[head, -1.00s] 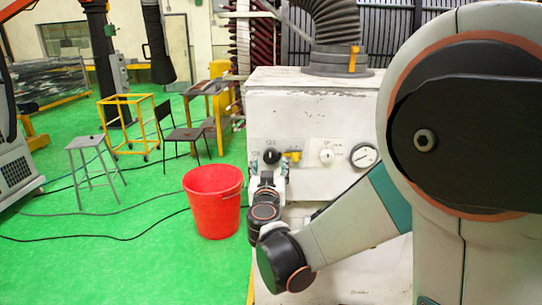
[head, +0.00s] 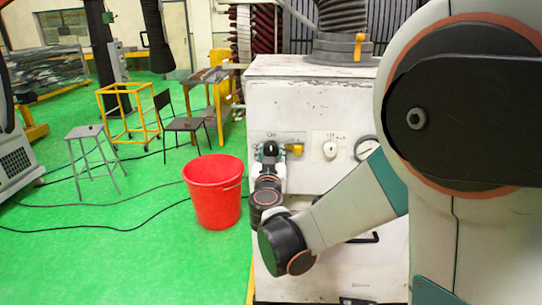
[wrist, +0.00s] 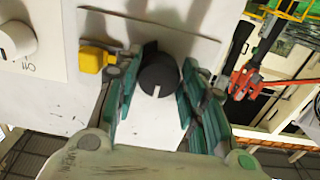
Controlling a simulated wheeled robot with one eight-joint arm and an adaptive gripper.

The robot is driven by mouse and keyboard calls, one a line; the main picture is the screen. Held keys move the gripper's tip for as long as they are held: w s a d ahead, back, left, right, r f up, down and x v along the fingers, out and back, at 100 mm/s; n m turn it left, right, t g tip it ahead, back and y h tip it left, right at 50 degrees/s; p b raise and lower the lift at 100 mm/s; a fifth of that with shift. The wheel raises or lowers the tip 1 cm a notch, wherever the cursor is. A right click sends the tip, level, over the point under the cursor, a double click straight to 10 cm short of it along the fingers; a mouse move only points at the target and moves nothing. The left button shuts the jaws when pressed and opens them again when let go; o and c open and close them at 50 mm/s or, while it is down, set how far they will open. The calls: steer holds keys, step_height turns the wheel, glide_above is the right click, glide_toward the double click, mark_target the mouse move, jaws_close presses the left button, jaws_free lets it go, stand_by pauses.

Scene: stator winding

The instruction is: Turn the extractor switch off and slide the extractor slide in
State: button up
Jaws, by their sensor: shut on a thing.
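The extractor switch looks to be the black round knob (head: 270,149) on the front panel of the white cabinet. In the wrist view the knob (wrist: 158,76) has a white mark pointing toward the gripper. My gripper (wrist: 160,84) has its green-padded fingers on both sides of the knob, shut on it. In the head view my gripper (head: 270,163) is small and partly hides the knob's lower edge. A yellow tab (head: 358,46) on the dark collar below the hose, on the cabinet top, may be the extractor slide; it stands upright and apart from my gripper.
A yellow part (wrist: 94,58) sits beside the knob, close to one finger. A white knob (head: 330,150) and a gauge (head: 366,148) are further right on the cabinet (head: 300,95). A red bucket (head: 214,195) stands on the green floor left of the arm.

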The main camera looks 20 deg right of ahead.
steer(key=shift+n, duration=0.3)
steer(key=n, duration=0.4)
steer(key=shift+d+b, duration=0.1)
steer(key=shift+b, duration=0.2)
steer(key=n, duration=0.9)
steer(key=shift+s+r, duration=0.1)
steer(key=shift+n, duration=2.1)
steer(key=shift+d, duration=0.1)
steer(key=o, duration=1.1)
steer(key=shift+c, duration=0.2)
